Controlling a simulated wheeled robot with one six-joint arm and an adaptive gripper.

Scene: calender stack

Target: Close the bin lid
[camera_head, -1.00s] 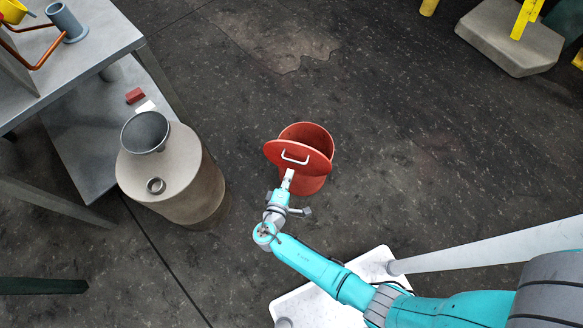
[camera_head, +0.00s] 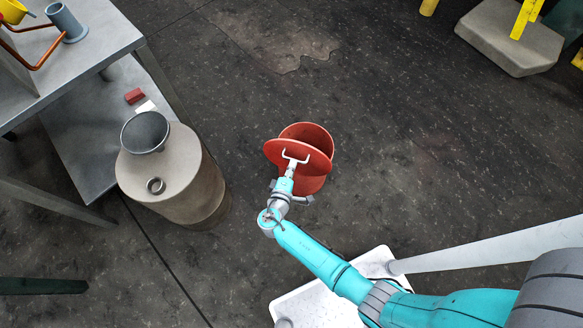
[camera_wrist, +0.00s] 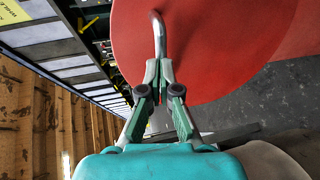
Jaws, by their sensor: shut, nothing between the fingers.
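The red bin (camera_head: 313,183) stands on the dark floor near the middle of the head view, its mouth partly uncovered at the back. Its round red lid (camera_head: 276,150) is open, tilted up at the near side of the rim, and also fills the top of the wrist view (camera_wrist: 215,45). A pale bar handle (camera_head: 297,158) is on the lid's near face; its metal bar (camera_wrist: 159,35) shows in the wrist view. My gripper (camera_head: 290,167) is shut and empty, its fingertips (camera_wrist: 161,65) at the handle. I cannot tell whether they touch it.
A beige drum (camera_head: 185,180) with a dark bowl (camera_head: 145,132) and a small ring (camera_head: 156,186) on top stands left of the bin. A grey workbench (camera_head: 98,40) is at the upper left. The floor behind and right of the bin is clear.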

